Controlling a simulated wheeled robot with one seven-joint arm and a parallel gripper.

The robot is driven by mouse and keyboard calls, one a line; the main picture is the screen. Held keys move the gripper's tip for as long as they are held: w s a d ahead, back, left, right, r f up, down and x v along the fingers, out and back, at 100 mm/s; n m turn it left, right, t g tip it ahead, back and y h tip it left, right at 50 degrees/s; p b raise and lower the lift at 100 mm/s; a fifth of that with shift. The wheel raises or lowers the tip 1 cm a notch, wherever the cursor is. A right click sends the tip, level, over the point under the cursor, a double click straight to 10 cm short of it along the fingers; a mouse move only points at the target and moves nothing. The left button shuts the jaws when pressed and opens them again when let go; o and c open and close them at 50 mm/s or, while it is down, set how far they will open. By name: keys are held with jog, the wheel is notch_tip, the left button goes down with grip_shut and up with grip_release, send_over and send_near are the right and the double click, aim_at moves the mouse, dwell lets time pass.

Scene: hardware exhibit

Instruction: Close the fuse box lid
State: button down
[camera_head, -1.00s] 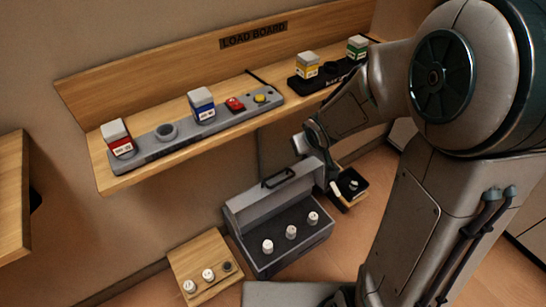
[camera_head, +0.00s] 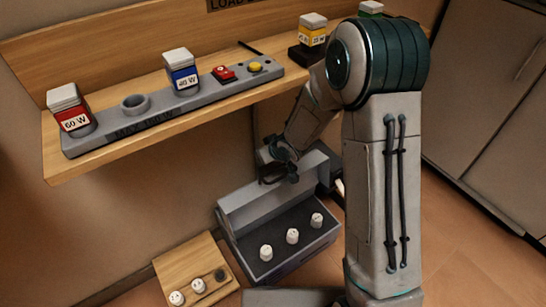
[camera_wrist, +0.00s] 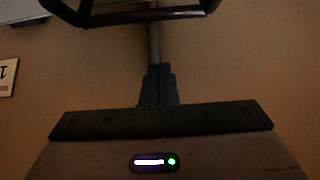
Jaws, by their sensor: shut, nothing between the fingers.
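The grey fuse box (camera_head: 282,255) stands low below the wall shelf, with several white fuses upright in its dark interior. Its lid (camera_head: 262,198) is open, standing up at the back. The lid's dark handle is largely obscured by my gripper in the head view; a dark handle-like loop (camera_wrist: 130,17) crosses the top of the wrist view. My gripper (camera_wrist: 158,68) is shut and empty, its fingers side by side. In the head view my gripper (camera_head: 284,170) is at the lid's top edge near the handle; I cannot tell whether it touches.
A wooden shelf (camera_head: 110,158) with a grey strip of labelled blocks and buttons overhangs behind the box. A wooden board (camera_head: 180,258) with white fuses lies left of the box. A dark object sits right of the box, partly hidden by my arm.

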jog(key=shift+s+d+f+b, duration=0.25)
jog(key=shift+s+f+b, duration=0.15)
jog(key=shift+f, duration=0.2)
jog(key=shift+s+d+f+b, duration=0.25)
jog(key=shift+f+b, duration=0.1)
jog(key=shift+f, duration=0.25)
jog(key=shift+s+d+f, duration=0.15)
jog(key=shift+s+d, duration=0.2)
jog(key=shift+s, duration=0.1)
